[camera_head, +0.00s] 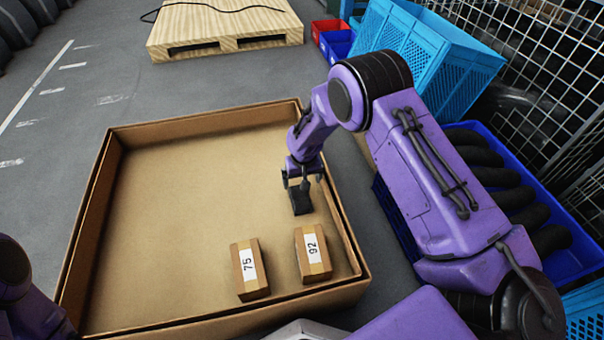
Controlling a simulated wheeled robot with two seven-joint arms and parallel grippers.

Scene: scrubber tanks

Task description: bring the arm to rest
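My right arm reaches in from the right over a large open cardboard box (190,200). Its gripper (302,180) points down inside the box near the right wall. Its two fingers look spread apart, with a dark block-like shape (301,201) below and between them. I cannot tell whether the fingers touch that shape. My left arm shows only as a purple and black part at the lower left edge; its gripper is out of view.
Two small cartons, labelled 75 (249,270) and 92 (312,255), stand in the box's near right part. The box's left side is clear. Blue crates (420,50) and a wire mesh cage (560,70) stand to the right. A wooden pallet (225,25) lies behind.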

